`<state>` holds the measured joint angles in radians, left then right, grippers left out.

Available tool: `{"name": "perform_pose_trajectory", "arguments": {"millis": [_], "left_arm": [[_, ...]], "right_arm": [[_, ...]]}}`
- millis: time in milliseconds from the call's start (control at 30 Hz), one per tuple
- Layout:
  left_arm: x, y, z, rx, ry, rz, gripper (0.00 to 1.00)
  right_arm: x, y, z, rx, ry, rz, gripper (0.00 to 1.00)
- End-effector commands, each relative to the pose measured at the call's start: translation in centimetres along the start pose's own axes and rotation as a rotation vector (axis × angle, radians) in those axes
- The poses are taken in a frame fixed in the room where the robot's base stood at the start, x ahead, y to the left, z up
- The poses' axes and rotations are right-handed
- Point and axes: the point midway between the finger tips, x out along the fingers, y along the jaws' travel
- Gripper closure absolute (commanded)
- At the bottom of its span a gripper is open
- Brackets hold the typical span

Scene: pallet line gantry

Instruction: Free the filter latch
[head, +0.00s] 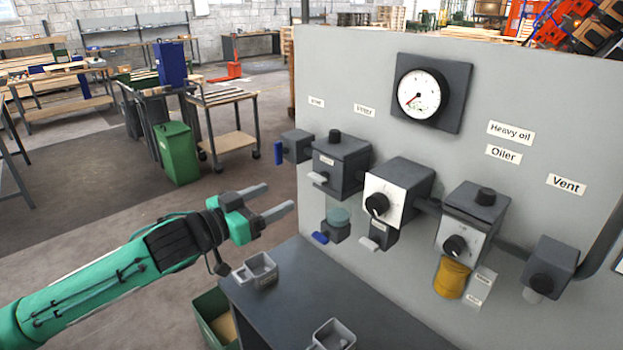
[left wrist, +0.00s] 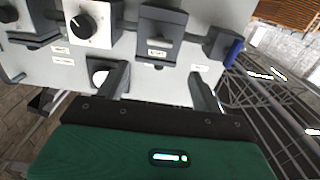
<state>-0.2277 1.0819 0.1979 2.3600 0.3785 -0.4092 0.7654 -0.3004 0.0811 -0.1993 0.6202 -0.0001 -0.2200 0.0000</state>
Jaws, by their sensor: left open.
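The filter unit (head: 342,160) is a dark box on the grey panel, under a small label that seems to read "Filter". A pale grey lever (head: 318,177), apparently the filter latch, sticks out at its lower front left. In the left wrist view a dark box (left wrist: 163,22), seemingly the filter unit, lies ahead between the open fingers (left wrist: 159,80). My right gripper is out of view.
The inlet block (head: 297,144) with a blue handle is left of the filter. A white-dial unit (head: 400,185), an oiler with yellow bowl (head: 450,277) and a vent block (head: 552,262) follow to the right. A dark bench (head: 300,300) with grey holders (head: 258,268) lies below.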

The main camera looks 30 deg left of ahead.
Motion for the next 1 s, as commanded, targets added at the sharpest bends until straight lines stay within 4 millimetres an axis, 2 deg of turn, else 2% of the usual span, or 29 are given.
{"name": "perform_pose_trajectory", "arguments": {"millis": [567,1000], "left_arm": [[4.8,0.0,-0.3,-0.001,0.002,-0.001,0.33],[9.7,0.0,-0.3,-0.001,0.001,0.000,0.33]], "right_arm": [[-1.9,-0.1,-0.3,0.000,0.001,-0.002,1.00],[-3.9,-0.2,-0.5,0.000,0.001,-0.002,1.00]]}}
